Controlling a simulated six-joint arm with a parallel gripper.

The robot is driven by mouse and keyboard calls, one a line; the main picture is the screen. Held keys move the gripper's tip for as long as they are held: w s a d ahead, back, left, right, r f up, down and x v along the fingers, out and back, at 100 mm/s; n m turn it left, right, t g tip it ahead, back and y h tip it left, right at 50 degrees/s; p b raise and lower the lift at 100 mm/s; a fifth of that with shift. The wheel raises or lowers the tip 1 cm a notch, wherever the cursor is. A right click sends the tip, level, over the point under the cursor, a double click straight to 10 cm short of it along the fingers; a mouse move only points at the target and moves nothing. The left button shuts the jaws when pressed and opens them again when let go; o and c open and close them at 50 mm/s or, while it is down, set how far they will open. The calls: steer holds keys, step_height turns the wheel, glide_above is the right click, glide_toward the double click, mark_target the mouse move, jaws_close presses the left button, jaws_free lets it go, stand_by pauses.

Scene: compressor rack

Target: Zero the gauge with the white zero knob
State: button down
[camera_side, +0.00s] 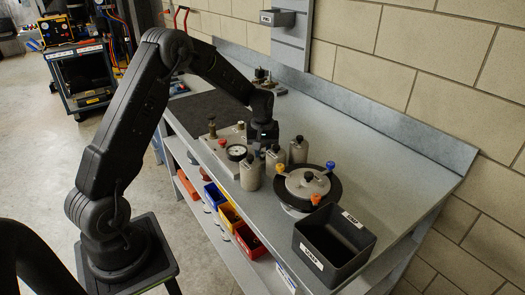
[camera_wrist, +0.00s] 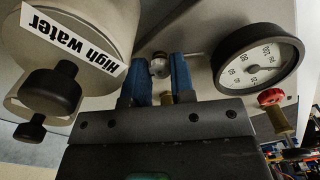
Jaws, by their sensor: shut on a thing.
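The round gauge (camera_wrist: 262,62) with a white dial and black rim is at the right of the wrist view. In the side view the gauge (camera_side: 236,152) stands on the bench, just left of my gripper (camera_side: 262,138). In the wrist view, my gripper (camera_wrist: 156,68) has its two blue fingers on either side of a small pale knob (camera_wrist: 159,66), which I take to be the white zero knob, and is shut on it. A brass fitting (camera_wrist: 168,100) shows below it between the fingers. The side view hides the knob and fingertips.
A canister labelled "High water" (camera_wrist: 70,30) with a black cap is close to my gripper's left in the wrist view. A red knob (camera_wrist: 270,97) is below the gauge. On the bench are a round pot (camera_side: 307,184) with coloured knobs and a dark bin (camera_side: 334,246).

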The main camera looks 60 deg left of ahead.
steer(key=shift+m, duration=0.7)
steer(key=c, duration=1)
jaws_free()
steer(key=shift+o, duration=0.2)
